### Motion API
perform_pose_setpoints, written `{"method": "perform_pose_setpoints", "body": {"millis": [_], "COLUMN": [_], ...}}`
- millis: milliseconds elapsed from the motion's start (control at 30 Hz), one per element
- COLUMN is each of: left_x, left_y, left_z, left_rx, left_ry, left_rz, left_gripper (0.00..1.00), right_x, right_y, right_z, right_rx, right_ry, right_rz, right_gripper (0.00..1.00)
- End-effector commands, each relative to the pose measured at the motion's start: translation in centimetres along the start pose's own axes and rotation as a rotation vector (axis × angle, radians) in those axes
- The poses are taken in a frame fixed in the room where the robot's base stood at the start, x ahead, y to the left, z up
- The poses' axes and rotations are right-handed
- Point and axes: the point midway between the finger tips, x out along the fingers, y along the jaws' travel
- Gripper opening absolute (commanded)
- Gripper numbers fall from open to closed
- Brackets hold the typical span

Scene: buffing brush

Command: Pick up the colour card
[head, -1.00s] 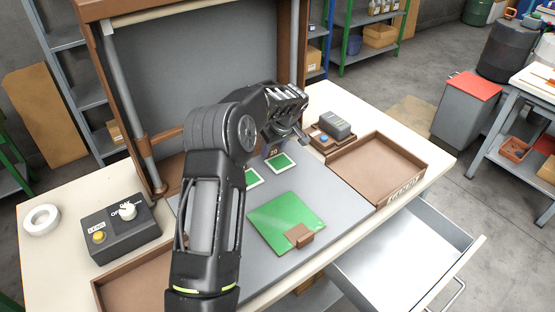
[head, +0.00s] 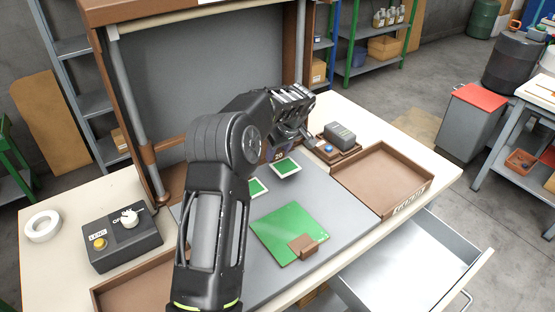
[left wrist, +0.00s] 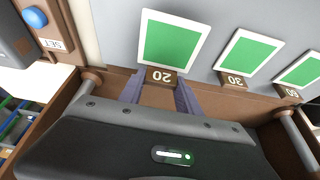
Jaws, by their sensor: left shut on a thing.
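The colour card marked 20 is a green square with a white border and a brown tab. It shows in the head view (head: 286,167), at the back of the grey mat, and in the left wrist view (left wrist: 171,42). My left gripper (head: 277,149) is shut on its brown tab; in the left wrist view the fingers (left wrist: 160,95) lie on both sides of the tab. The card seems slightly raised, but the gap below it is hard to judge. My left arm hides part of the mat. My right gripper is not in view.
Cards marked 30 (left wrist: 248,52) and 60 (left wrist: 301,70) stand in a row beside it. A green panel with a brown block (head: 283,228) lies on the mat. A blue button box (head: 329,149), a brown tray (head: 345,183) and an open drawer (head: 415,255) are to the right.

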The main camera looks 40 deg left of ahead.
Motion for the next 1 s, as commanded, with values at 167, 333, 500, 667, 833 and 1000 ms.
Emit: {"method": "perform_pose_setpoints", "body": {"millis": [167,333,500,667,833,1000], "left_x": [-2.3,-4.2,-5.6,-7.4,-9.4,-10.8], "left_y": [0.1,0.1,0.3,0.4,0.5,0.6], "left_z": [-1.0,-0.7,3.0,7.6,12.1,14.9], "left_rx": [-0.001,0.004,0.006,0.007,0.005,0.003], "left_ry": [0.002,0.0,-0.001,0.0,0.001,0.0], "left_rz": [0.003,0.002,0.004,0.005,0.003,0.002], "left_gripper": [0.02,0.02,0.02,0.02,0.02,0.02], "right_x": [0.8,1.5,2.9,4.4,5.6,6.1], "right_y": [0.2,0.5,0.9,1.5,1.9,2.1], "right_z": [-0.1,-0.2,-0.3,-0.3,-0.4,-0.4], "right_rx": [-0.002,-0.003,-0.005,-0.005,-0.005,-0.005], "right_ry": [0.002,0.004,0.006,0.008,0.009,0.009], "right_rz": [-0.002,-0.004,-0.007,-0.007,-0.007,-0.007], "right_gripper": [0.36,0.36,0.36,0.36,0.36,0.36]}}
